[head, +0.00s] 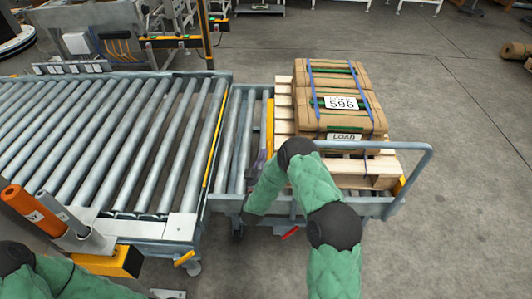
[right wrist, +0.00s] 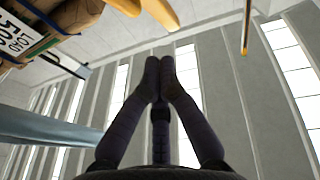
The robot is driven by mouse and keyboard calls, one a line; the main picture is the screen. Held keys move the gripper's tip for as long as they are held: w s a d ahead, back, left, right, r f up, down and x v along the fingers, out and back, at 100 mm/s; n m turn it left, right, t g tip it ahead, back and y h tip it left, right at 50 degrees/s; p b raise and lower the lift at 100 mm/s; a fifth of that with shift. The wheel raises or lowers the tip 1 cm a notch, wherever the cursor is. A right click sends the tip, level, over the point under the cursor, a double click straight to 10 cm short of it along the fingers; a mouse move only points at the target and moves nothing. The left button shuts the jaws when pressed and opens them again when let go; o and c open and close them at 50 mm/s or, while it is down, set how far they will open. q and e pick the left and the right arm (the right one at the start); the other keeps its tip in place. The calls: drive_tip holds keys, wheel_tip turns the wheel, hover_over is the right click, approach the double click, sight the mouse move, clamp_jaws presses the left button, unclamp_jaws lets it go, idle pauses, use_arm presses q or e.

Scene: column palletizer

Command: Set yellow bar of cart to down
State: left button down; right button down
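The cart (head: 375,207) stands at the end of the roller conveyor, with a loaded pallet on its right part. Its yellow bar (head: 268,125) stands up between the cart's rollers and the pallet. My right gripper (head: 259,162) is low at the near end of this bar, partly hidden by my arm. In the right wrist view its two dark fingers (right wrist: 160,65) point up and meet at the tips, with nothing seen between them. My left gripper is out of view.
Strapped brown sacks (head: 340,95) lie on the wooden pallet (head: 285,105). The roller conveyor (head: 120,140) fills the left side. A red lever (head: 289,233) sits low on the cart's near side.

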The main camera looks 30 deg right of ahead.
sight(269, 151)
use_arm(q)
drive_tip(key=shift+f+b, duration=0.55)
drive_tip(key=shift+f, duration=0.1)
use_arm(e)
drive_tip(key=w+d+f, duration=0.2)
drive_tip(key=shift+w+d, duration=0.3)
